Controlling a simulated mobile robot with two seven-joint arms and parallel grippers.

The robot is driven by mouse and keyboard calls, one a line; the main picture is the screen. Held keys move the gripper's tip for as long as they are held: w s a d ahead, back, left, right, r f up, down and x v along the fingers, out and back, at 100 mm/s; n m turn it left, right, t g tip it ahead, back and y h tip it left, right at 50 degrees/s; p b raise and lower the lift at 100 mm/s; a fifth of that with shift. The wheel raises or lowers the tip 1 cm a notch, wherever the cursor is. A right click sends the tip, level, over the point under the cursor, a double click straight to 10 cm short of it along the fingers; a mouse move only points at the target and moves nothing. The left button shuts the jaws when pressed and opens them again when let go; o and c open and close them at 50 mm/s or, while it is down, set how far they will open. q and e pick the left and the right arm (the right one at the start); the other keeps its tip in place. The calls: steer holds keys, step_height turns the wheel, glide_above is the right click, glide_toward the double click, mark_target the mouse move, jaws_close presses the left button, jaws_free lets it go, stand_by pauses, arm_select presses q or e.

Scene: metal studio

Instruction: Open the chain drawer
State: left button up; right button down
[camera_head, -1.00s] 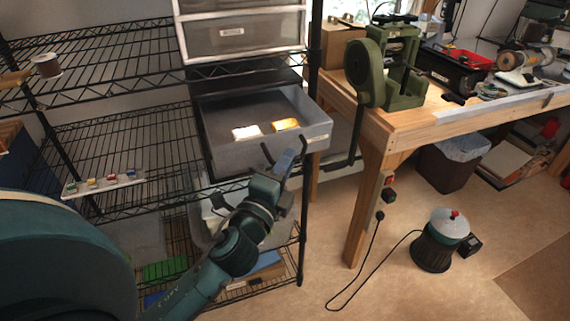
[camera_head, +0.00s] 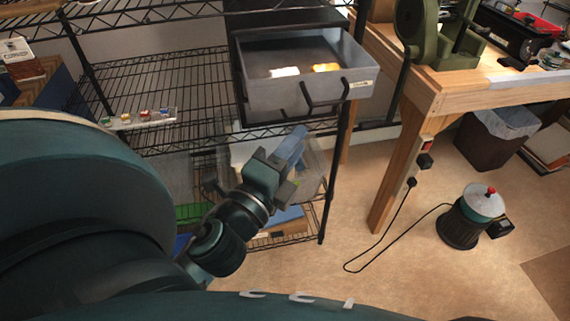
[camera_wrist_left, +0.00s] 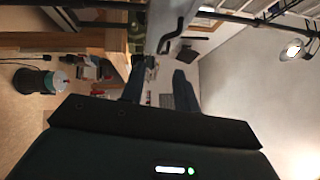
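The grey drawer (camera_head: 275,101) in the black wire shelf is pulled out, its inside visible from above. I take it to be the chain drawer; its small front label is too small to read. A white packet and a yellow packet lie inside. Its dark handle (camera_head: 323,97) is on the front and also shows in the wrist view (camera_wrist_left: 172,37). My left gripper (camera_head: 294,147) is below the drawer front, apart from the handle and empty. In the wrist view its two fingers (camera_wrist_left: 160,75) are spread. My right gripper is not in view.
A wooden workbench (camera_head: 450,90) with a green machine (camera_head: 430,35) stands to the right. A tray of small colored items (camera_head: 140,118) lies on the left shelf. A dark pot-like device (camera_head: 470,215) with a cable stands on the floor. Open floor lies in front.

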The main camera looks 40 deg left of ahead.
arm_select(q)
steer(key=shift+s+d+f+p, duration=0.1)
steer(key=shift+s+f+p, duration=0.1)
steer(key=shift+s+p, duration=0.9)
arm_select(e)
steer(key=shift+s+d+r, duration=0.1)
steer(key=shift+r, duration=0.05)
arm_select(q)
steer(key=shift+s, duration=0.2)
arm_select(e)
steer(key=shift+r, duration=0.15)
